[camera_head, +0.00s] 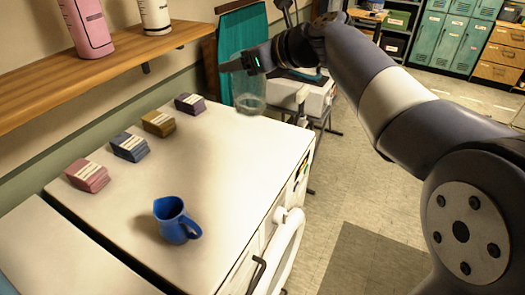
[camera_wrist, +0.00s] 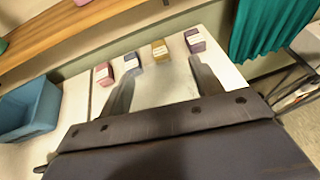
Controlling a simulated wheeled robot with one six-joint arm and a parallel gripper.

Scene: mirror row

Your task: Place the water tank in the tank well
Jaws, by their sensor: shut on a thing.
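My gripper (camera_head: 240,66) is shut on a clear, see-through water tank (camera_head: 250,95). The tank hangs below the fingers, above the far end of the white counter, near its back right corner. In the wrist view the two fingers of my gripper (camera_wrist: 160,78) stand apart, with the tank's faint, see-through body between them. The tank's outline there is hard to make out. I cannot make out a tank well in either view.
A blue jug (camera_head: 172,222) stands on the white counter (camera_head: 230,180). Pink (camera_head: 88,176), blue (camera_head: 130,147), yellow (camera_head: 158,124) and purple (camera_head: 190,103) packs line the wall side. A wooden shelf (camera_head: 110,60) runs above. A blue bin (camera_wrist: 28,108) shows in the wrist view.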

